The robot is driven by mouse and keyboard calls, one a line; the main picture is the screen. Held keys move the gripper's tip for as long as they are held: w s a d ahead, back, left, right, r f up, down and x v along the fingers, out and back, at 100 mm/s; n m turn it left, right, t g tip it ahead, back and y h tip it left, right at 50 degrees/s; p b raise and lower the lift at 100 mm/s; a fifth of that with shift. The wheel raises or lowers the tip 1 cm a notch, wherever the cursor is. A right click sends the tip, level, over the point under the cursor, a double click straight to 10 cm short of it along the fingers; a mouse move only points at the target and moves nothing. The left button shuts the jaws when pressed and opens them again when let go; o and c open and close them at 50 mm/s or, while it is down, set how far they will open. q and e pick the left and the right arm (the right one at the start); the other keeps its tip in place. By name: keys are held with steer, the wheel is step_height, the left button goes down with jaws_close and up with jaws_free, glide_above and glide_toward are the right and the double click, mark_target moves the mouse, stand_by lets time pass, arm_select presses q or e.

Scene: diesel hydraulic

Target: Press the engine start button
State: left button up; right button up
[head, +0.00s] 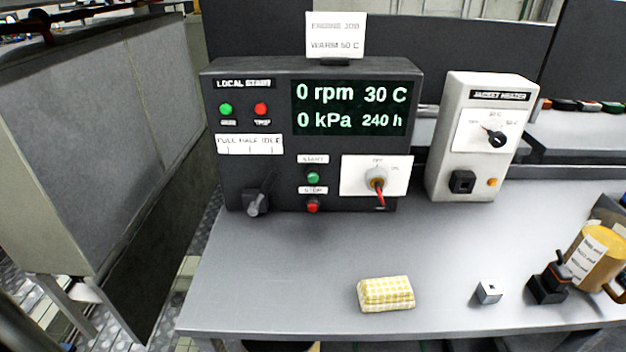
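The dark local start panel (278,150) stands on the back of the grey bench. Its green start button (313,178) sits under a small label that seems to read START, just above a red stop button (313,206). The display (350,108) reads 0 rpm, 30 C, 0 kPa, 240 h. Right of the buttons is a rotary switch with a red handle (379,188) on a white plate marked OFF and ON; the handle points down. A grey lever (257,203) is at the lower left, under a FULL HALF IDLE label. Neither gripper is in view.
A white jacket heater box (478,135) with a black knob stands right of the panel. On the bench (270,290) lie a yellow checked cloth (385,293), a small grey cube (488,291), a black device (548,282) and a yellow mug (594,256). The bench's left front is clear.

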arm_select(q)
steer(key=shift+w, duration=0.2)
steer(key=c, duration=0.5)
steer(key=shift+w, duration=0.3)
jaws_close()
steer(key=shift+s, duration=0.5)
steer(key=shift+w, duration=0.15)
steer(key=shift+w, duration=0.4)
